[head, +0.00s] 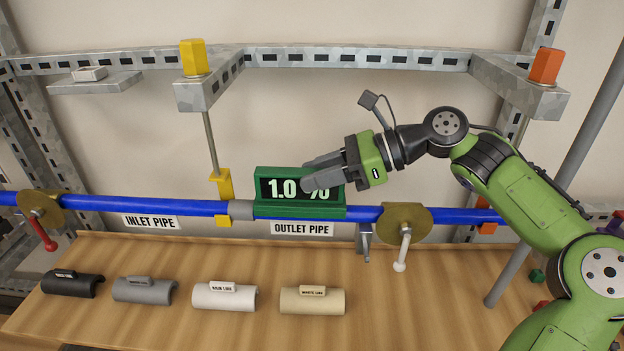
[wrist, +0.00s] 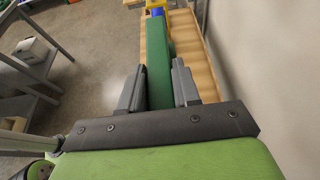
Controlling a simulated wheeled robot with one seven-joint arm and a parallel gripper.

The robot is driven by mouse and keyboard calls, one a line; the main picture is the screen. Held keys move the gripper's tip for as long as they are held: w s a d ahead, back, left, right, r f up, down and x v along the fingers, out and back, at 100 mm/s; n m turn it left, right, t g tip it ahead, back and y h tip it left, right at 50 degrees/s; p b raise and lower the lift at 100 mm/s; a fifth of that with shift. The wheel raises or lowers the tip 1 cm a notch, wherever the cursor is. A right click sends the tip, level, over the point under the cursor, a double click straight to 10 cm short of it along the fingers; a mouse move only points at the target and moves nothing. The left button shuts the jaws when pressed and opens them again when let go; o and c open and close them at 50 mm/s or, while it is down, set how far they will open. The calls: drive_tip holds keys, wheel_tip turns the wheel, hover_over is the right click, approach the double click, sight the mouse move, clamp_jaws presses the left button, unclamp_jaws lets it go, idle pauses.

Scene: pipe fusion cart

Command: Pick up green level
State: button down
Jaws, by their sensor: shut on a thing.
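The green level (head: 265,210) is a dark green block with a display reading "1.0" and a partly covered "%". In the head view it is at the blue pipe (head: 160,206), above the "OUTLET PIPE" label; I cannot tell whether it touches the pipe. My gripper (head: 310,177) reaches it from the right and covers part of the display. In the wrist view the green level (wrist: 158,65) runs lengthwise between the two grey fingers of my gripper (wrist: 159,88), which is shut on it. The level's near end is hidden at the gripper's palm.
Several half-pipe pieces lie on the wooden bench (head: 390,300), including a beige one (head: 312,301) and a white one (head: 225,297). A yellow clamp (head: 222,187) stands left of the level. A brass clamp (head: 404,223) is right of it. Metal rails (head: 350,58) run above.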

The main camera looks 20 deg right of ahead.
wheel_tip(320, 180, up, 18)
drive_tip(key=p, duration=0.8)
drive_tip(key=shift+f+p, duration=0.15)
drive_tip(key=shift+p, duration=0.15)
drive_tip(key=shift+f, duration=0.1)
